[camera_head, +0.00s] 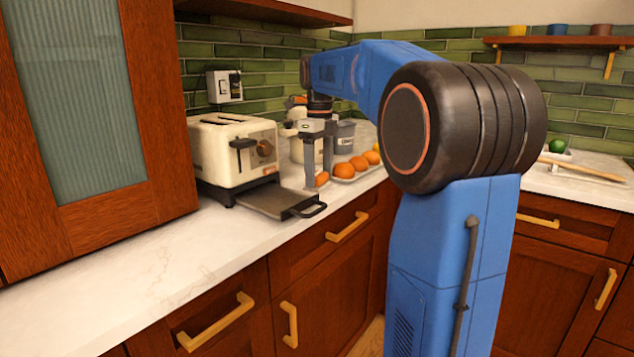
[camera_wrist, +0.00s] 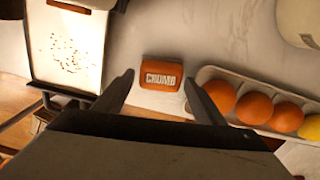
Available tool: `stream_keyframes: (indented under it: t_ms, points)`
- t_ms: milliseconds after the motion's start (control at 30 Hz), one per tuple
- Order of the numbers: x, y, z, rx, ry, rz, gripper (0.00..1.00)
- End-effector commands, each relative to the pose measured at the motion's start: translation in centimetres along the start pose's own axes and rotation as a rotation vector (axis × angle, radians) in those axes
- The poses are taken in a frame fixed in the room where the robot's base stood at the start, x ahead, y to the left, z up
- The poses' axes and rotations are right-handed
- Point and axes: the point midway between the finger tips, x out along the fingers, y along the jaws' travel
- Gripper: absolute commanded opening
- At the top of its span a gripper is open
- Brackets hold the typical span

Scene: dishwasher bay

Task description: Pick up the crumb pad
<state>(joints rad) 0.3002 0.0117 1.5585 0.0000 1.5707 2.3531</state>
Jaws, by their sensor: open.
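The crumb pad (camera_wrist: 161,75) is a small orange-brown rounded block marked "CRUMB" in white. It lies on the pale counter in the wrist view, between and slightly beyond the tips of my open gripper (camera_wrist: 158,84). The gripper is not closed on it, and its jaws look empty. In the head view my gripper (camera_head: 319,176) points down over the counter, between the toaster and the fruit tray. An orange shape shows by its fingertips there, but I cannot tell whether it is the pad.
A cream toaster (camera_head: 233,150) stands left of the gripper, with its dark crumb tray (camera_head: 275,200) out in front; crumbs show on the tray's pale surface (camera_wrist: 66,50). Right of the pad, a fruit tray (camera_wrist: 225,76) holds orange and yellow fruit. Containers stand behind. The front-left counter is clear.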

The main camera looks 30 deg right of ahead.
Motion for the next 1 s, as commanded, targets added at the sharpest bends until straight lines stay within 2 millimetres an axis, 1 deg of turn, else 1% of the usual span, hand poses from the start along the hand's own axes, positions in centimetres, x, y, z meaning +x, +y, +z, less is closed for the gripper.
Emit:
stream_keyframes:
  t_ms: [33,133,367,467,500,833,933,1000]
  points:
    - [0.6,0.0,0.0,0.0,0.001,0.001,0.64]
    - [1.1,0.0,0.0,0.0,0.001,0.001,0.64]
    - [1.2,0.0,0.0,0.0,0.0,0.0,0.64]
    - [1.2,0.0,0.0,0.0,0.001,0.0,0.43]
    - [1.2,0.0,0.0,0.0,0.0,0.0,0.33]
    - [0.9,0.0,0.0,0.0,0.0,0.0,0.33]
    - [0.0,-0.1,0.1,0.0,-0.001,-0.001,0.33]
    - [-1.0,-0.1,0.1,0.0,-0.001,-0.001,0.33]
